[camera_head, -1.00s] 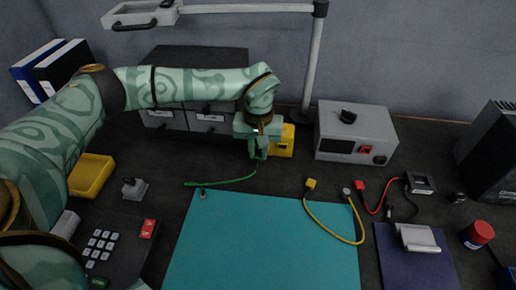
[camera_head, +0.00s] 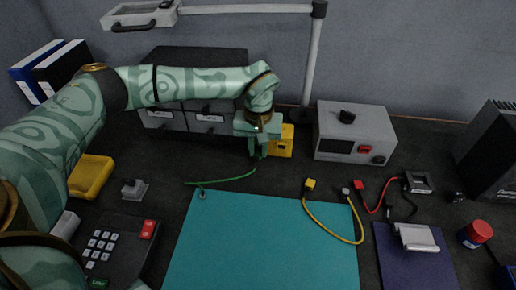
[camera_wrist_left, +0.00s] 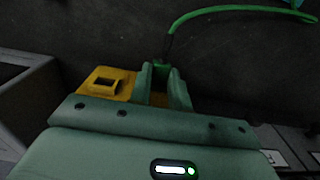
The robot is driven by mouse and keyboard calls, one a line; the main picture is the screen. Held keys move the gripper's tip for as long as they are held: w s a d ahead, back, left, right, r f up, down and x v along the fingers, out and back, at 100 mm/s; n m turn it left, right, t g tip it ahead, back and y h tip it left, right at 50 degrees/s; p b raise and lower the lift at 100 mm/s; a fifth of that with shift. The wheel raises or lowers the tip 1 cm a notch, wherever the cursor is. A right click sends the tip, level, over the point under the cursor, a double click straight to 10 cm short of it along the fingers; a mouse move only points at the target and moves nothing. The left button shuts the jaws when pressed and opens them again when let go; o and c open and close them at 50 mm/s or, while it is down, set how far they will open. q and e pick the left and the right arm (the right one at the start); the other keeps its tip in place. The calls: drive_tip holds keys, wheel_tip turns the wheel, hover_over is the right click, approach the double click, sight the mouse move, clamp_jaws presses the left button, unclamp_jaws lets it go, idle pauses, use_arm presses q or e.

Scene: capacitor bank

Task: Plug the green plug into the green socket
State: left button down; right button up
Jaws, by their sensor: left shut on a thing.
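My left gripper (camera_head: 258,152) is low at the back of the table, pointing down, beside a yellow block (camera_head: 283,142). It is shut on the green plug (camera_wrist_left: 161,68), which shows only as a small green part between the fingers in the left wrist view. The green cable (camera_head: 228,180) runs from the plug to the left, ending near the teal mat's back left corner. In the left wrist view the yellow block (camera_wrist_left: 93,76) has a dark rectangular opening and reaches behind the fingers. I cannot make out a green socket; the gripper hides part of the block. My right gripper is not in view.
A grey instrument box (camera_head: 355,134) stands right of the yellow block, and dark drawers (camera_head: 208,122) stand behind my left arm. A lamp post (camera_head: 313,60) rises behind. A yellow cable (camera_head: 325,228) lies on the teal mat (camera_head: 255,245). A keypad (camera_head: 105,245) is at the left.

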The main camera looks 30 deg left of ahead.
sight(259, 151)
use_arm(q)
drive_tip(key=shift+w+a+r, duration=0.3)
drive_tip(key=shift+w+a, duration=0.05)
drive_tip(key=shift+w, duration=0.2)
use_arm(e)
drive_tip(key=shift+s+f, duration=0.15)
use_arm(q)
drive_tip(key=c, duration=1.3)
unclamp_jaws()
drive_tip(key=shift+c, duration=0.2)
drive_tip(key=shift+w+r, duration=0.1)
drive_tip(key=shift+o, duration=0.5)
drive_tip(key=r+p, duration=0.1)
drive_tip(key=r, duration=0.2)
drive_tip(key=shift+w, duration=0.2)
wheel_tip(259, 151, up, 13)
drive_tip(key=s+p, duration=0.1)
drive_tip(key=p, duration=0.4)
drive_tip(key=shift+d+f, duration=0.2)
drive_tip(key=shift+d, duration=0.05)
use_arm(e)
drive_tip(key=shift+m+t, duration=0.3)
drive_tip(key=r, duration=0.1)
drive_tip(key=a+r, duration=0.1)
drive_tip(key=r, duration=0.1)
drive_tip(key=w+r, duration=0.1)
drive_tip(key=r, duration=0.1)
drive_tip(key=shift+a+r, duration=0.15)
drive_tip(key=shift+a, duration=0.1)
